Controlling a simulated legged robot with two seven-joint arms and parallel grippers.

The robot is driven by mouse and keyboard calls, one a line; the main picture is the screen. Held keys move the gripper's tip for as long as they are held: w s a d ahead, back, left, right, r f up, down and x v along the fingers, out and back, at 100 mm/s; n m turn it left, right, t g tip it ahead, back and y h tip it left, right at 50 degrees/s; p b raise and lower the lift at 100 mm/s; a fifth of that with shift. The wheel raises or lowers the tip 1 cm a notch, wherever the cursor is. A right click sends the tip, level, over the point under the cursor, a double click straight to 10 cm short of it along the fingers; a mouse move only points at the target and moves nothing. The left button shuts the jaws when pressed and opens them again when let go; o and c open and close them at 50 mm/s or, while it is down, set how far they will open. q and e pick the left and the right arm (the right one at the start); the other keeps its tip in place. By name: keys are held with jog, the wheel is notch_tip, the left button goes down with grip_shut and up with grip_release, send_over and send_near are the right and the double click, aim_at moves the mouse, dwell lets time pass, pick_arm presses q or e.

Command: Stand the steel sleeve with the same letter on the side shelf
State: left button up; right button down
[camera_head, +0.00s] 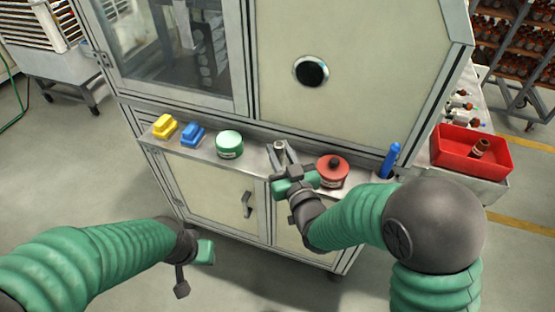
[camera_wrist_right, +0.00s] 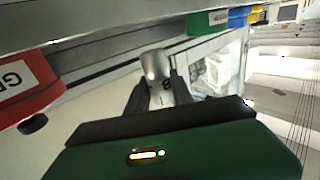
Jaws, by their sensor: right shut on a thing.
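The steel sleeve (camera_head: 279,146) is a small bright metal cylinder, seen over the front shelf between the green tin and the red tin. In the right wrist view the sleeve (camera_wrist_right: 153,64) sits between the two dark fingers of my right gripper (camera_wrist_right: 157,88). A dark mark shows on its side, too small to read for certain. My right gripper (camera_head: 284,159) is shut on the sleeve. I cannot tell whether the sleeve touches the shelf. My left gripper (camera_head: 192,266) hangs low, in front of the cabinet and apart from everything; its finger opening is unclear.
The narrow shelf (camera_head: 262,153) also holds a yellow block (camera_head: 164,127), a blue block (camera_head: 192,134), a green tin (camera_head: 229,145), a labelled red tin (camera_head: 332,172) close beside my right gripper and a blue upright piece (camera_head: 390,160). A red bin (camera_head: 461,161) stands at the right.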

jog(key=f, duration=0.1)
jog(key=d+f, duration=0.1)
jog(key=f, duration=0.1)
jog(key=shift+f, duration=0.2)
jog(key=shift+d+f, duration=0.2)
jog(key=shift+d, duration=0.2)
jog(key=shift+a, duration=0.1)
jog(key=c, duration=1.4)
grip_release()
jog(key=shift+s+a, duration=0.1)
jog(key=shift+a, duration=0.1)
jog(key=shift+c, duration=0.2)
jog(key=o, duration=0.3)
jog(key=shift+a, duration=0.3)
jog(key=shift+o, duration=0.2)
jog(key=shift+d+r, duration=0.1)
jog(key=shift+d, duration=0.15)
jog(key=shift+s+d, duration=0.2)
jog(key=shift+s, duration=0.05)
jog(key=b+v, duration=0.1)
jog(key=v, duration=0.4)
pick_arm(q)
notch_tip(320, 180, up, 10)
jog(key=d+p, duration=0.1)
jog(key=p, duration=0.9)
jog(key=shift+f, duration=0.25)
pick_arm(e)
send_near(283, 164)
jog(key=shift+s+d, duration=0.4)
jog(key=shift+s, duration=0.25)
